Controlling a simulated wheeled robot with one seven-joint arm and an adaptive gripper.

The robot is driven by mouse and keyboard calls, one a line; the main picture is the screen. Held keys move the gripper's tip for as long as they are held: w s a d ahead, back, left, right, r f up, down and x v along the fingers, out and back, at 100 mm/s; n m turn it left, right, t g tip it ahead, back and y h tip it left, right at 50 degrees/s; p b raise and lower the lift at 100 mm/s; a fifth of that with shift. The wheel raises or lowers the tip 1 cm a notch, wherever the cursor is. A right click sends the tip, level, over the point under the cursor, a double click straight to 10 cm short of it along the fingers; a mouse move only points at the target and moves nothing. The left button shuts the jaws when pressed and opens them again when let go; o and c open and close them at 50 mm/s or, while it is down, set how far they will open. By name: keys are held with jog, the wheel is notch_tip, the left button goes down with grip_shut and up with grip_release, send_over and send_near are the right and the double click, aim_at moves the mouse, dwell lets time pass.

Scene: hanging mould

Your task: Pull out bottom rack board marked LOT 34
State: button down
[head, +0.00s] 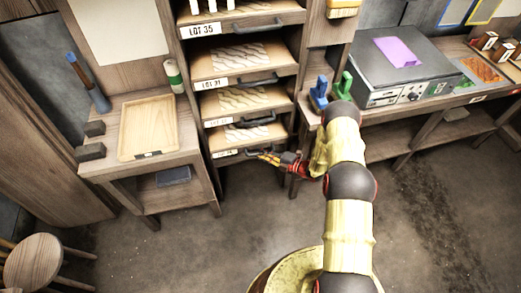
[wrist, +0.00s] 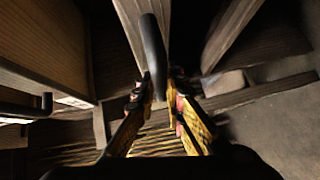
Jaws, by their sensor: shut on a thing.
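The bottom rack board (head: 243,139) sits at the lowest level of the wooden rack, with a white label (head: 225,153) at its front left; the label is too small to read surely. Its dark handle is at the front edge, partly hidden by my gripper. My gripper (head: 266,157) reaches in from the right and is shut on that handle. In the wrist view the dark handle bar (wrist: 153,50) stands between the fingers of my gripper (wrist: 157,90).
Boards labelled LOT 35 (head: 203,29) and others with dark handles sit above. A side table with a wooden tray (head: 148,128) stands left. A workbench with a grey machine (head: 400,70) stands right. The floor (head: 240,220) in front is clear.

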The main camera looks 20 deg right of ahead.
jog(key=s+p, duration=0.4)
jog(key=s, duration=2.1)
jog(key=shift+s, duration=0.15)
jog(key=c, duration=1.8)
grip_release()
jog(key=shift+c, duration=0.2)
jog(key=shift+d, duration=0.15)
jog(key=v, duration=1.2)
